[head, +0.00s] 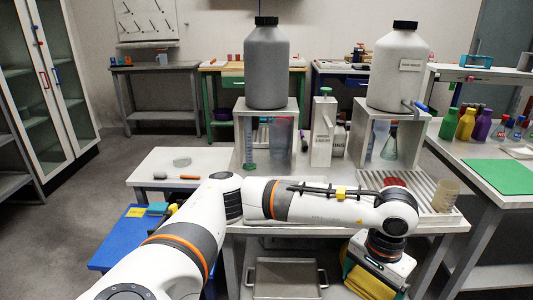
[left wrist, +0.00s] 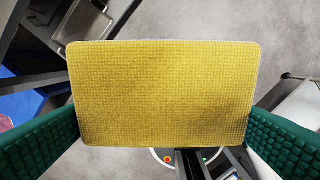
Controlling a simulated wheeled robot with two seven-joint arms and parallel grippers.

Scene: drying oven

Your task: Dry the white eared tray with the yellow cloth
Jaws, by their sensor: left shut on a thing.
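The yellow cloth (head: 370,284) is at the lower right of the head view. My left gripper (head: 377,276) is shut on it and points down, beyond the front of the table. In the left wrist view the cloth (left wrist: 160,95) is a flat, woven yellow rectangle between the green finger pads. A shallow tray (head: 286,280) with an ear at each side is low at the bottom middle of the head view. It looks grey in this light. The gripper is to its right, apart from it. My right gripper is not in view.
The white table (head: 160,163) holds a grey jug (head: 267,68) and a white jug (head: 399,68) on stands, and a ribbed drain rack (head: 425,190). A blue surface (head: 115,250) is at the left. A side table with a green mat (head: 500,176) is at the right.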

